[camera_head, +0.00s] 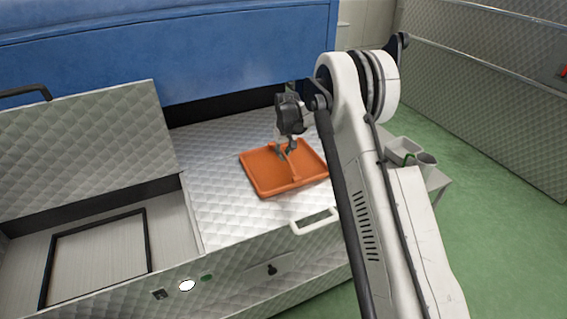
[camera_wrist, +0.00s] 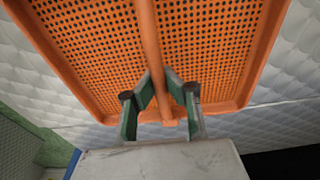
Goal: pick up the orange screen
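The orange screen (camera_head: 262,174) is a shallow rectangular tray on the quilted metal top, with a raised bar across its middle. In the wrist view its perforated floor (camera_wrist: 210,50) and rim fill the upper part. My gripper (camera_head: 284,153) is over the screen at the bar. In the wrist view my gripper's (camera_wrist: 159,76) two green-padded fingers lie one on each side of the bar, with their tips close against it, and look shut on it. Whether the screen is lifted off the metal top cannot be told.
The quilted metal top (camera_head: 215,190) is clear left of the screen. An open metal lid (camera_head: 85,140) and a recessed bay stand at left. A blue machine body (camera_head: 200,50) rises behind. Grey containers (camera_head: 403,148) stand at right, behind my arm. Green floor lies beyond.

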